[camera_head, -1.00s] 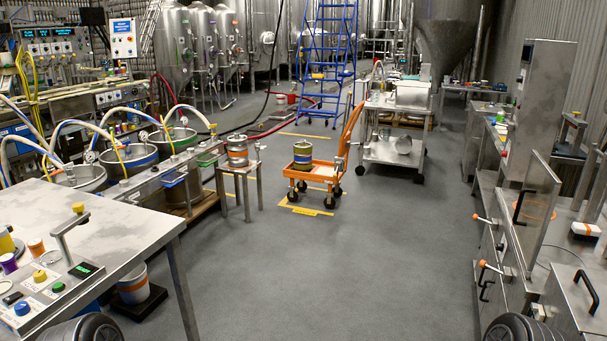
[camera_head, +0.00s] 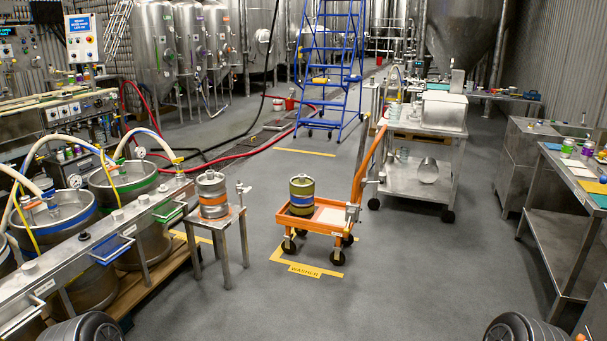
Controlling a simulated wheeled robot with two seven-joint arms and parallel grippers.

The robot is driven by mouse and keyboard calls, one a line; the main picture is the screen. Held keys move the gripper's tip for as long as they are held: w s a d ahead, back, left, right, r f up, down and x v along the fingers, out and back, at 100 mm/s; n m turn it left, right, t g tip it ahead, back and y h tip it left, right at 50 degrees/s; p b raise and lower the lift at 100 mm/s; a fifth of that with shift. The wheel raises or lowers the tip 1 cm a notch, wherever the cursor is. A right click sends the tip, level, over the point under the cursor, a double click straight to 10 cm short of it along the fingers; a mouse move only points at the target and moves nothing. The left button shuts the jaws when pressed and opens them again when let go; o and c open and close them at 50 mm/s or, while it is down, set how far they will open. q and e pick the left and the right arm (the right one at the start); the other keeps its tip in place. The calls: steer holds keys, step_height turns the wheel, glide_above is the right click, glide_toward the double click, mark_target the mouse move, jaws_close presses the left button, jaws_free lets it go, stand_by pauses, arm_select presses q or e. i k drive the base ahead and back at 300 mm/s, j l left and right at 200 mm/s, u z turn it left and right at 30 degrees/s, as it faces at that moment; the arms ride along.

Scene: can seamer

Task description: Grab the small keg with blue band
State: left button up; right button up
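A small olive-coloured keg with a blue band (camera_head: 302,196) stands upright on the orange cart (camera_head: 322,226), towards its left side. The cart is in the middle of the head view, some distance ahead on the floor. A small silver keg with an orange band (camera_head: 212,197) stands on a metal stand (camera_head: 222,221) to the left of the cart. Neither of my grippers shows; only dark rounded parts of my own arms show at the bottom left and bottom right edges. Nothing is touching the blue-banded keg except the cart.
A steel filling bench with large kegs (camera_head: 123,180) and hoses lies at left. A steel trolley (camera_head: 418,184) stands behind the cart at right, a blue ladder (camera_head: 327,75) farther back. Workbenches (camera_head: 568,235) line the right. The grey floor before the cart is clear; yellow tape marks (camera_head: 305,270) lie there.

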mark_target(302, 187)
steer(key=i, duration=2.8)
steer(key=i+z, duration=0.2)
steer(key=i, duration=0.25)
steer(key=i+j+z, duration=0.15)
steer(key=i, duration=0.3)
steer(key=i+j+z, duration=0.2)
steer(key=i, duration=0.25)
steer(key=i+j+z, duration=0.2)
steer(key=i, duration=0.25)
steer(key=i+j+z, duration=0.55)
steer(key=i+j, duration=0.05)
